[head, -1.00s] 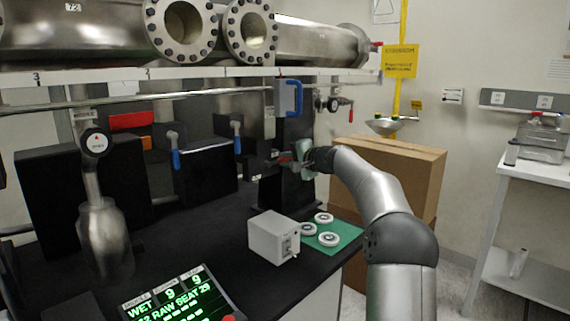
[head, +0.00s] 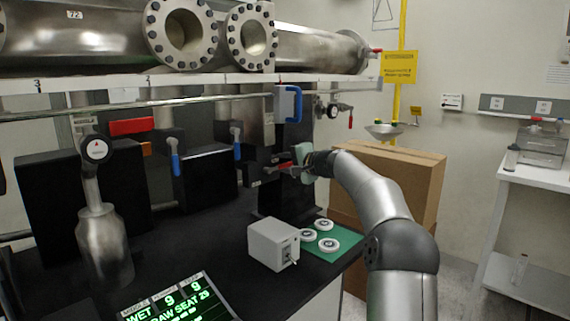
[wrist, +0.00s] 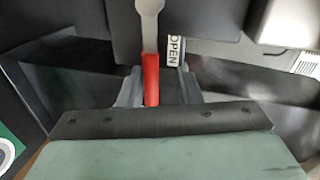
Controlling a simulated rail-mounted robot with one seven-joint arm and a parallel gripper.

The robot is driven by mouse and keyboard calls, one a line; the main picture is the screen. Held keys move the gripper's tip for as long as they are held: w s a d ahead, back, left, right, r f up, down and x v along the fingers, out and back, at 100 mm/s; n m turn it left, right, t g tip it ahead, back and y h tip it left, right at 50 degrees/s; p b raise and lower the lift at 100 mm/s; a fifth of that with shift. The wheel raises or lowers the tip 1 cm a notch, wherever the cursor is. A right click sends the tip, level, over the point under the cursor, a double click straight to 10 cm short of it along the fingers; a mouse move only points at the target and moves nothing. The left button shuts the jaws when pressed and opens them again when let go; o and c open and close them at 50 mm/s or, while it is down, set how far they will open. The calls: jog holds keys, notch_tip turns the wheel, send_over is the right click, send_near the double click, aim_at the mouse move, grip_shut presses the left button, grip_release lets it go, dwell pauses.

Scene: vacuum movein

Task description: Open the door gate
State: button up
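A red-tipped lever handle (wrist: 151,78) with a pale metal upper part stands upright in the wrist view. An "OPEN" label (wrist: 175,50) is just to its right. My gripper (wrist: 158,90) has its two grey fingers on either side of the red end; a gap shows on the right side, and contact on the left cannot be told. In the head view my gripper (head: 289,168) is at a dark upright block (head: 290,195) with small red parts. The fingertips are too small there to read. No part is clearly recognisable as a door gate.
A blue handle (head: 298,103) hangs above my gripper. Other levers with blue grips (head: 176,165) are at left. A grey box (head: 273,243) and several white rings on a green mat (head: 348,238) are below. A cardboard box (head: 400,185) stands behind my arm.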

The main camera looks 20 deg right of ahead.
jog(key=b+v, duration=0.2)
jog(key=v, duration=1.5)
jog(key=shift+s+b, duration=0.15)
jog(key=shift+b, duration=0.15)
jog(key=s+a+f+n+g+p, duration=0.2)
jog(key=s+a+f+g+p, duration=0.2)
jog(key=a, duration=0.6)
jog(key=s+a+f+n+g+p, duration=0.3)
jog(key=a, duration=0.7)
jog(key=s+a+f+n+g+h+p, duration=0.2)
jog(key=s+f+p, duration=0.1)
jog(key=s, duration=0.7)
jog(key=s+a+f+n+g+h+p, duration=0.2)
jog(key=s+f+n+p, duration=0.1)
jog(key=s, duration=0.7)
jog(key=s+a+f+n+g+h+p, duration=0.2)
jog(key=s+f+g+p, duration=0.1)
jog(key=s, duration=0.6)
jog(key=shift+s+a+f+n, duration=0.15)
jog(key=shift+s+f+n, duration=0.15)
jog(key=shift+s, duration=0.1)
